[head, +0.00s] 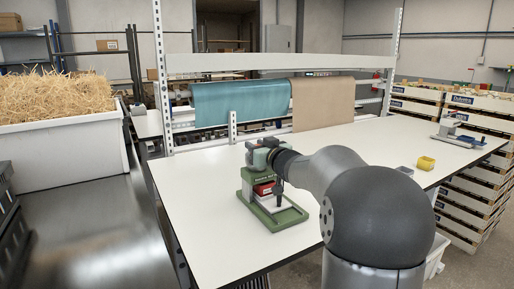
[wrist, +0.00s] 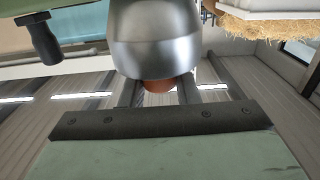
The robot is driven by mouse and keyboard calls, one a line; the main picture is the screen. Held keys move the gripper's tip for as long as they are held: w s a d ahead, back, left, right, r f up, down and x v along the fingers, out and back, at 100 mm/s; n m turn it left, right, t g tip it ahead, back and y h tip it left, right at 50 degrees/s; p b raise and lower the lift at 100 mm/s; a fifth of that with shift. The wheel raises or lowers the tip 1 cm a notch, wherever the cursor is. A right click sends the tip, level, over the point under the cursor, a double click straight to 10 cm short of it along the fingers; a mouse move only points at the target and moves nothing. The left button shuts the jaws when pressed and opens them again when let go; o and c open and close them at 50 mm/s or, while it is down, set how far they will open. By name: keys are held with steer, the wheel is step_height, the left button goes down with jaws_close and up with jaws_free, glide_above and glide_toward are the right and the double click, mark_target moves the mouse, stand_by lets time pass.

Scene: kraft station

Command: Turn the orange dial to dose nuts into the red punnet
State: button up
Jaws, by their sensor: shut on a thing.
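The green dosing stand (head: 246,190) stands on the white table with a green tray base. The red punnet (head: 264,188) sits low in the stand, partly covered by my arm's end. My gripper (wrist: 158,92) reaches the top of the stand, and its fingers are hidden in the head view. In the wrist view its two dark fingers lie on either side of the orange dial (wrist: 158,86), shut on it. Only a small part of the dial shows below a shiny metal body (wrist: 155,40). No nuts can be made out.
The white table (head: 200,215) is clear around the stand. A yellow punnet (head: 426,163) and a small grey one (head: 405,171) lie to the right, with another device (head: 450,130) beyond. Blue (head: 240,101) and brown (head: 322,100) rolls hang behind.

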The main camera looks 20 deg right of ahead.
steer(key=shift+f+m+h+b, duration=0.3)
steer(key=shift+h+b, duration=0.2)
steer(key=shift+b, duration=0.4)
steer(key=m+h+b, duration=0.1)
steer(key=b, duration=0.3)
steer(key=shift+f+h, duration=0.1)
steer(key=shift+h, duration=0.2)
steer(key=shift+h+b, duration=0.4)
steer(key=shift+b, duration=0.5)
steer(key=m+h+b, duration=0.2)
steer(key=b, duration=0.4)
steer(key=h+b, duration=0.1)
steer(key=b, duration=0.3)
steer(key=shift+a+m+g, duration=0.2)
steer(key=shift+m+g, duration=0.2)
